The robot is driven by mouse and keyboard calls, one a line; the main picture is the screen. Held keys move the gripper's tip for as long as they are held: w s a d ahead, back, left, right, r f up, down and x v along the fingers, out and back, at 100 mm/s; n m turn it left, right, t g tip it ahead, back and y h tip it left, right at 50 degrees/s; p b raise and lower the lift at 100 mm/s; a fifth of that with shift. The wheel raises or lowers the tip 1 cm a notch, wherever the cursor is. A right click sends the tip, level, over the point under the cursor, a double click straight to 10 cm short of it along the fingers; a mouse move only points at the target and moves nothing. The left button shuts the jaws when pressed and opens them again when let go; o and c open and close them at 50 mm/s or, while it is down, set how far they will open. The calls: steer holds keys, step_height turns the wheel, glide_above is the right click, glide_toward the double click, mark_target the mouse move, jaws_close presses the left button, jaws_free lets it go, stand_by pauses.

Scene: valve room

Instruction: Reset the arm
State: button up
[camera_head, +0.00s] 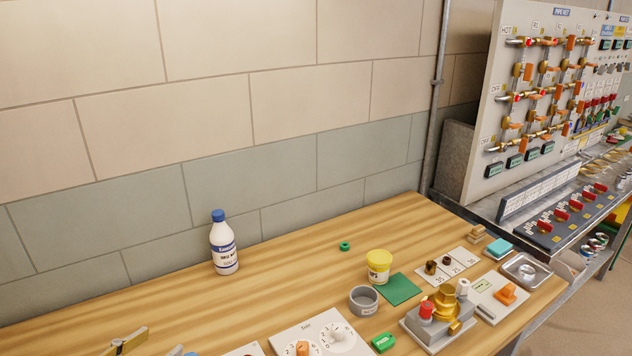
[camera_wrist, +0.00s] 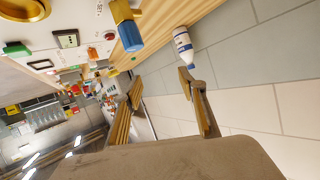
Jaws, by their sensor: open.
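My gripper (camera_wrist: 160,80) shows in the wrist view with its two yellow-padded fingers spread wide and nothing between them. A white bottle with a blue cap and label (camera_wrist: 183,46) stands beyond the fingers, apart from them. In the head view, a grey and brass-coloured piece at the bottom left edge looks like part of my gripper, but most of it is cut off. The rest of my arm is out of the head view.
The bottle (camera_head: 224,245) stands on the wooden bench (camera_head: 285,275) near the wall. A valve panel (camera_head: 500,110) rises at the far right.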

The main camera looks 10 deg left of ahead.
steer(key=w+d+r+y, duration=0.4)
steer(key=w+r+y, duration=0.1)
steer(key=w+r, duration=0.9)
steer(key=w+d+r+n+y, duration=0.35)
steer(key=d+r, duration=0.25)
steer(key=d, duration=0.5)
steer(key=s+d+f+g+h, duration=0.2)
steer(key=s+d+f, duration=0.3)
steer(key=d, duration=0.8)
steer(key=s+d+f+m+g+h, duration=0.1)
steer(key=s+d+f+g+h, duration=0.2)
steer(key=s+d, duration=0.7)
steer(key=s+d+f+g+h, duration=0.2)
steer(key=s+d+f, duration=0.5)
steer(key=d, duration=0.8)
steer(key=shift+s+d+f+g+h, duration=0.3)
steer(key=shift+s+g+h, duration=0.1)
steer(key=shift+s+h, duration=0.15)
